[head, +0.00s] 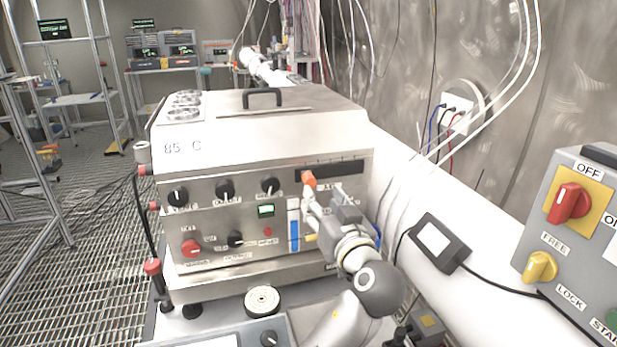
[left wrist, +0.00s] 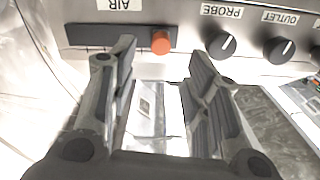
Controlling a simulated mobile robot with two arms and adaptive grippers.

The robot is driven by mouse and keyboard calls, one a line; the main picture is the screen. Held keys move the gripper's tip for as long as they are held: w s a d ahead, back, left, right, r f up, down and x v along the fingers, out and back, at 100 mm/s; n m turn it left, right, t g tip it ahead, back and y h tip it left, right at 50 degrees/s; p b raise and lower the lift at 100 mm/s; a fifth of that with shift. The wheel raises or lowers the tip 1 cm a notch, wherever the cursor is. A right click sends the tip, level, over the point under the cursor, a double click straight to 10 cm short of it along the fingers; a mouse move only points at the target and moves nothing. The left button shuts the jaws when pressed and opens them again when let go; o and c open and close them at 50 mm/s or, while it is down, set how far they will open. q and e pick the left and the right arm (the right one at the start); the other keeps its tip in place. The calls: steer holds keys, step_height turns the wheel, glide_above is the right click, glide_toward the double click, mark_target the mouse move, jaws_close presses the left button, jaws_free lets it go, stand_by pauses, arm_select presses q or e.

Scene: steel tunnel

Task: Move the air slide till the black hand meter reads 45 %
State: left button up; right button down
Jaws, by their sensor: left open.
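The air slide is an orange knob (head: 309,178) at the left end of a dark slot (head: 345,168) on the steel machine's front. In the left wrist view the orange knob (left wrist: 160,42) sits at the right end of the slot (left wrist: 105,36), under the upside-down label AIR (left wrist: 119,5). My left gripper (head: 325,194) is open in front of the slot. In the left wrist view its fingertips (left wrist: 161,52) are either side of the knob, with gaps visible. The black hand meter (head: 437,243) lies on the white ledge; its pale screen is unreadable. My right gripper is not in view.
The machine's front (head: 218,215) carries several black knobs and a red one (head: 191,248) left of the slot. A grey switch box (head: 575,235) stands at the right. A round dial (head: 262,300) is below the machine. Cables hang along the right wall.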

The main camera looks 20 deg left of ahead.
mark_target(311, 184)
arm_select(q)
steer(key=x, duration=0.1)
steer(key=p+x, duration=0.1)
steer(key=x, duration=0.1)
steer(key=shift+a+r, duration=0.1)
steer(key=shift+r, duration=0.25)
steer(key=x, duration=0.1)
steer(key=p+x, duration=0.1)
steer(key=x, duration=0.2)
steer(key=shift+w+a+f, duration=0.1)
steer(key=shift+w+f, duration=0.05)
steer(key=shift+f, duration=0.1)
steer(key=shift+w+a, duration=0.25)
steer(key=shift+w, duration=0.1)
steer(key=c, duration=0.6)
steer(key=shift+f, duration=0.1)
jaws_close()
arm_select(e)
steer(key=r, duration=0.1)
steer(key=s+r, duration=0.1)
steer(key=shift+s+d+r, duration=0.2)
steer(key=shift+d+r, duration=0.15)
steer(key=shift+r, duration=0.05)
